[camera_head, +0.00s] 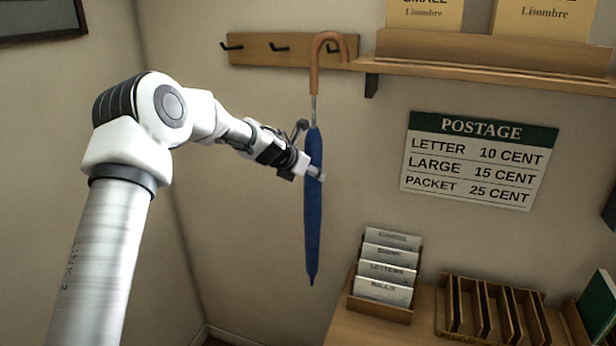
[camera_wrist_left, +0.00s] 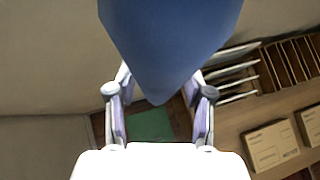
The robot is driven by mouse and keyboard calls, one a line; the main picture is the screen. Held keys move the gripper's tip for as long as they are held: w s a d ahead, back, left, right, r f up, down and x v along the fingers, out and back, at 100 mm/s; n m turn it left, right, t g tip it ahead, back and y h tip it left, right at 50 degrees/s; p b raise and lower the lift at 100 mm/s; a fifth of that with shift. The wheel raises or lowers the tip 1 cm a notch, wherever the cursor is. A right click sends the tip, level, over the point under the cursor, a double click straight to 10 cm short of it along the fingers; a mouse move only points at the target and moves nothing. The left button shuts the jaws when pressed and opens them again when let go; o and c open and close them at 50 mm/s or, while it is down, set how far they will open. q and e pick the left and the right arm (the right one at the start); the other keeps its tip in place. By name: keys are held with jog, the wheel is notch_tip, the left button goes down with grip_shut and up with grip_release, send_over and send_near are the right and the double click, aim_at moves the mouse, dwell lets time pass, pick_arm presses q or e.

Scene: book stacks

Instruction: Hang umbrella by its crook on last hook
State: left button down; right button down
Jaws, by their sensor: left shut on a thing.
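A blue furled umbrella (camera_head: 312,215) with a brown crook handle (camera_head: 315,65) hangs upright, tip down, in the head view. My left gripper (camera_head: 315,172) is shut on its upper blue part. The crook is in front of the right end of the wooden hook rail (camera_head: 262,49), at the height of the hooks. The last hook (camera_head: 336,48) shows partly through the crook's bend; I cannot tell whether the crook rests on it. In the left wrist view the umbrella's blue cloth (camera_wrist_left: 170,40) fills the top between the fingers. My right gripper is not in view.
A wooden shelf (camera_head: 480,72) adjoins the rail's right end. Below right, a counter (camera_head: 355,328) bears a letter rack (camera_head: 380,312) and a slotted wooden rack (camera_head: 490,335). A postage sign (camera_head: 478,160) is on the wall. The wall left of the umbrella is clear.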

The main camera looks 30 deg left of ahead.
pick_arm(q)
jog(key=w, duration=0.1)
jog(key=w+f, duration=0.2)
jog(key=shift+w+a, duration=0.15)
jog(key=shift+a, duration=0.25)
jog(key=shift+r, duration=0.1)
dwell(0.4)
